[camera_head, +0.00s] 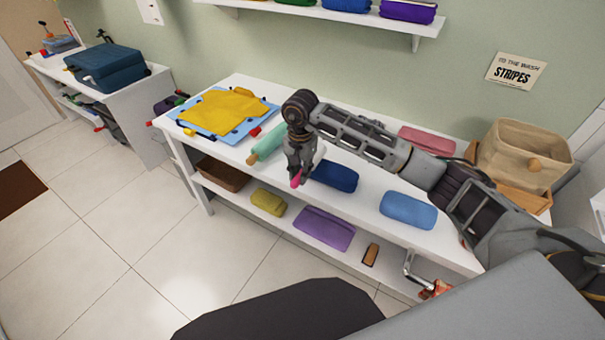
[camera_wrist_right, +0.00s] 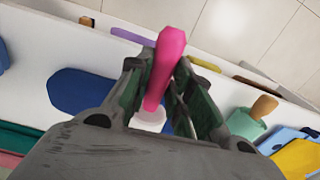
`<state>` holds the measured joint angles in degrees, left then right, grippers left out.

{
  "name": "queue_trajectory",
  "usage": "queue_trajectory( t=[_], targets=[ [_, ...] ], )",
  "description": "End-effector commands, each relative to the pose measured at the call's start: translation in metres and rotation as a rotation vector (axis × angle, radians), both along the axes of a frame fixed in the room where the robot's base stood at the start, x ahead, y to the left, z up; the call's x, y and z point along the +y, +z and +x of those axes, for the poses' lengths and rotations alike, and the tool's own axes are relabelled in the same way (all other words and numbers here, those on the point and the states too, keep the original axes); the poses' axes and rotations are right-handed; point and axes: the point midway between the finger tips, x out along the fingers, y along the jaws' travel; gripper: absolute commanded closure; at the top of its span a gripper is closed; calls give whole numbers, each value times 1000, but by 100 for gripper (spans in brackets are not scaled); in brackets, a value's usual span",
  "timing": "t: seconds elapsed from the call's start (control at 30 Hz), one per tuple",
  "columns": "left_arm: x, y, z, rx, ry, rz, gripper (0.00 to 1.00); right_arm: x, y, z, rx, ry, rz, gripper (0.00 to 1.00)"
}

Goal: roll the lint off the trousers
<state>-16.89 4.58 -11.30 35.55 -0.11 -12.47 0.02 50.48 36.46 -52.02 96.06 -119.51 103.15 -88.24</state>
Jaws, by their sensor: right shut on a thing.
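My right gripper (camera_head: 298,172) is shut on a pink-handled tool (camera_wrist_right: 167,55), which looks like a lint roller; its pale end (camera_wrist_right: 148,121) sits between the fingers near the palm. The pink tip also shows below the fingers in the head view (camera_head: 296,180). The gripper (camera_wrist_right: 163,88) is over the front part of the white table, right of a yellow garment (camera_head: 225,110). That garment lies spread on a blue board (camera_head: 262,113) with small coloured bits along it. I cannot tell whether it is the trousers. My left gripper is out of view.
A mint cylinder with a wooden handle (camera_head: 268,145) lies between the garment and my right gripper. Folded dark blue (camera_head: 337,177) and light blue (camera_head: 408,210) cloths lie on the white table (camera_head: 365,205). A beige basket (camera_head: 520,155) stands at right. A lower shelf holds more folded cloths.

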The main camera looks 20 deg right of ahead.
Motion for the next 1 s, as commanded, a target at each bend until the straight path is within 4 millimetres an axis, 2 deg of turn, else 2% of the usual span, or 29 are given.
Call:
queue_trajectory(
  t=[0.17,0.27,1.0],
  targets=[
    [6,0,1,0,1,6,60,0,0,0,-1,0,0,100],
    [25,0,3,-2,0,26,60,0,0,1,-1,0,0,100],
    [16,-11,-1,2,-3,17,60,17,-3,18,-1,0,1,100]
  ],
)
